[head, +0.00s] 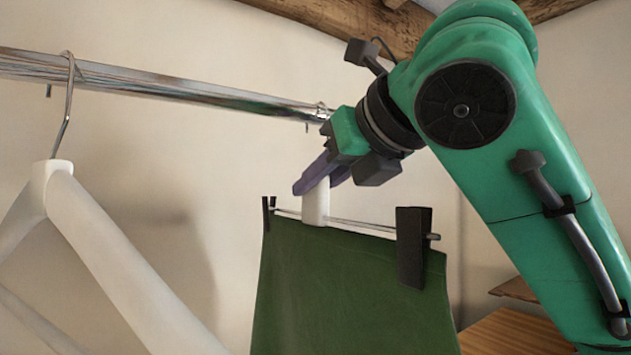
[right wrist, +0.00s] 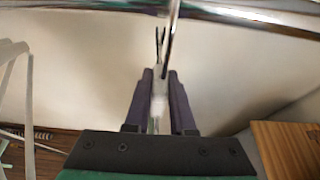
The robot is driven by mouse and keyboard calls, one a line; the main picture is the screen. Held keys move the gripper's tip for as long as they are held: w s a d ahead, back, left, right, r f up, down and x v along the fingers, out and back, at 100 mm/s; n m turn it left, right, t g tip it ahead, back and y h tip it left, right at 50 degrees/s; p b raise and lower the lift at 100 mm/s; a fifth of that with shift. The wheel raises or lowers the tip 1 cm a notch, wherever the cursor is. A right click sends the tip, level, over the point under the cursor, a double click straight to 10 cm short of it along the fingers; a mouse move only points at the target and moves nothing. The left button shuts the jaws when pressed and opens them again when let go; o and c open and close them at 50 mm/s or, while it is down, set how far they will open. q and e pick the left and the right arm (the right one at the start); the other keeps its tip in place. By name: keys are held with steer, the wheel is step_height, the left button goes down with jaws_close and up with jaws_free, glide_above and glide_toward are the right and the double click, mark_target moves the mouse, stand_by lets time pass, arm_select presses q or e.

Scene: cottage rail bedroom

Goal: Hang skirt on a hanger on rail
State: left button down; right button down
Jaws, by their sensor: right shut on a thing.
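A green skirt (head: 340,290) hangs from black clips (head: 412,248) on a metal bar below a white hanger neck (head: 316,205). My right gripper (head: 314,178) is shut on this neck, just below the rail (head: 200,93). In the right wrist view, the purple fingers (right wrist: 161,78) hold the white neck (right wrist: 159,98) between them. A metal hook (right wrist: 173,22) rises to the rail (right wrist: 245,18) there. Whether the hook rests over the rail or stands in front of it, I cannot tell. My left gripper is out of view.
A large white hanger (head: 120,255) hangs by its hook (head: 68,105) from the rail at the left. Bare rail lies between it and the skirt hanger. A wooden surface (head: 515,332) stands at lower right, and a wooden beam (head: 345,18) crosses above.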

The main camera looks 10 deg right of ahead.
steer(key=shift+f, duration=0.25)
steer(key=c, duration=0.7)
jaws_free()
steer(key=b+v, duration=0.2)
steer(key=v, duration=1.3)
steer(key=shift+b, duration=0.3)
steer(key=shift+w, duration=0.2)
